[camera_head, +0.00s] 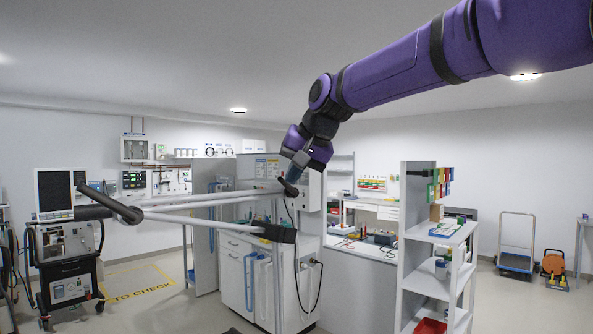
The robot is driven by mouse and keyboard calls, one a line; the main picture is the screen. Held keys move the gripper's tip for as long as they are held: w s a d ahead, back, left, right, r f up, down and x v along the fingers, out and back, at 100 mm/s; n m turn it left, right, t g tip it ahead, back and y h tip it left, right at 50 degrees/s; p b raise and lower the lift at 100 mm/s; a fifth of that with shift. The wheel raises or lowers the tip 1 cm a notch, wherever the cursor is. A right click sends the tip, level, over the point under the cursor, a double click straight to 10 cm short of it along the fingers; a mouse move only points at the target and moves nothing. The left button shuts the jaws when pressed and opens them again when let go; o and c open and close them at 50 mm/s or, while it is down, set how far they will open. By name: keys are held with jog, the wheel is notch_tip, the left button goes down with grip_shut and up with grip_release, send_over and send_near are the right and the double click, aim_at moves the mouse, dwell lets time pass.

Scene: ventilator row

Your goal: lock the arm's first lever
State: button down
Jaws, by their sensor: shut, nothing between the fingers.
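A jointed support arm with pale tubes (205,217) reaches across the middle of the view. At its left elbow is a dark joint (130,214) with a dark, stick-like lever (100,198) slanting up to the left. At the right end of the upper tube is a small dark lever (287,187). The lower tube ends in a black block (279,234). No label shows which lever is the first. My gripper (291,178) points down, shut and empty, right at the small dark lever. Whether it touches the lever cannot be told; the fingertips are small and partly merge with it.
A white cabinet (236,275) with hanging cables stands below the support arm. A ventilator cart (68,265) stands at the left. A white shelf unit (425,284) with folders and a red bin is at the right. Open floor (160,312) lies between cart and cabinet.

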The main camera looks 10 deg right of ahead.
jog(key=shift+s+a+f, duration=0.25)
jog(key=shift+a+f, duration=0.05)
jog(key=shift+f, duration=0.1)
jog(key=shift+r, duration=0.2)
jog(key=s+v, duration=0.1)
jog(key=v, duration=1.3)
jog(key=shift+f, duration=0.3)
jog(key=s+d+f+h, duration=0.1)
jog(key=s+d+f, duration=0.4)
jog(key=s+f, duration=0.3)
jog(key=s+d+f+n+h, duration=0.1)
jog(key=s+d+f, duration=0.5)
jog(key=s+f, duration=0.3)
jog(key=s+d+f+g+h, duration=0.1)
jog(key=s+d+f+h, duration=0.1)
jog(key=s+d+f, duration=0.4)
notch_tip(320, 180, down, 5)
jog(key=shift+s, duration=1.25)
